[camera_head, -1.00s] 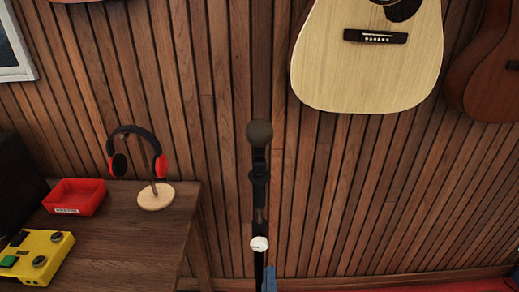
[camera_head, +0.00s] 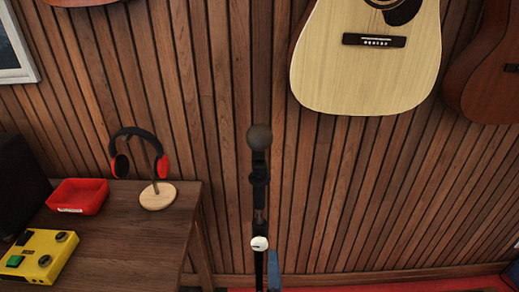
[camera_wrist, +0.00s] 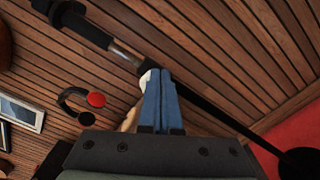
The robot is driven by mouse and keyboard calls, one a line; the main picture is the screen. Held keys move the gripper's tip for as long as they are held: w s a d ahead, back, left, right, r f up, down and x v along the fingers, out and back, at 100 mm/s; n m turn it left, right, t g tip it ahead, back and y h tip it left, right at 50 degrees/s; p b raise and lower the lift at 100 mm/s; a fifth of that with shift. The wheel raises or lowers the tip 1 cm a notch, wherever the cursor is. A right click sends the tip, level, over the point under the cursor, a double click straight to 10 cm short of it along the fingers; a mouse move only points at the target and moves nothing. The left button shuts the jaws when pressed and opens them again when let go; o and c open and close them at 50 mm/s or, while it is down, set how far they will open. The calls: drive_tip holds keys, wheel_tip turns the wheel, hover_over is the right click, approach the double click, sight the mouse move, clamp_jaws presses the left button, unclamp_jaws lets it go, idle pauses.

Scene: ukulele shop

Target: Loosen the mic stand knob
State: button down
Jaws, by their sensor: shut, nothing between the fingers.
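The mic stand (camera_head: 258,200) stands upright in the middle of the head view, with a dark microphone (camera_head: 259,137) at its top. Its white knob (camera_head: 260,243) is on the pole, low in that view. In the wrist view the pole (camera_wrist: 205,103) runs diagonally, and the white knob (camera_wrist: 145,79) shows partly at the left of the fingertips, partly hidden by them. My gripper (camera_wrist: 161,72) has blue fingers pressed together, with nothing between them. In the head view the gripper (camera_head: 273,262) shows only as a blue tip just below and right of the knob.
A wooden table (camera_head: 130,240) at left holds a headphone stand (camera_head: 157,195), a red tray (camera_head: 77,196) and a yellow pedal (camera_head: 40,257). Guitars (camera_head: 370,60) hang on the slatted wall behind. The space right of the stand is clear.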

drive_tip(key=w+b, duration=0.1)
drive_tip(key=w, duration=0.2)
drive_tip(key=shift+a+f+b, duration=0.15)
drive_tip(key=shift+a+b, duration=0.3)
drive_tip(key=shift+b, duration=0.2)
idle(0.8)
drive_tip(key=shift+a, duration=0.2)
drive_tip(key=shift+a+r, duration=0.2)
drive_tip(key=shift+r, duration=0.2)
drive_tip(key=shift+a+r, duration=0.1)
drive_tip(key=shift+s+r, duration=0.1)
drive_tip(key=shift+d+r+p, duration=0.15)
drive_tip(key=shift+d+p, duration=0.15)
drive_tip(key=shift+p, duration=0.25)
drive_tip(key=shift+s+d+p, duration=0.15)
drive_tip(key=shift+s, duration=1.35)
drive_tip(key=shift+s+d+p, duration=0.1)
drive_tip(key=shift+s+p, duration=0.05)
drive_tip(key=shift+s, duration=1.3)
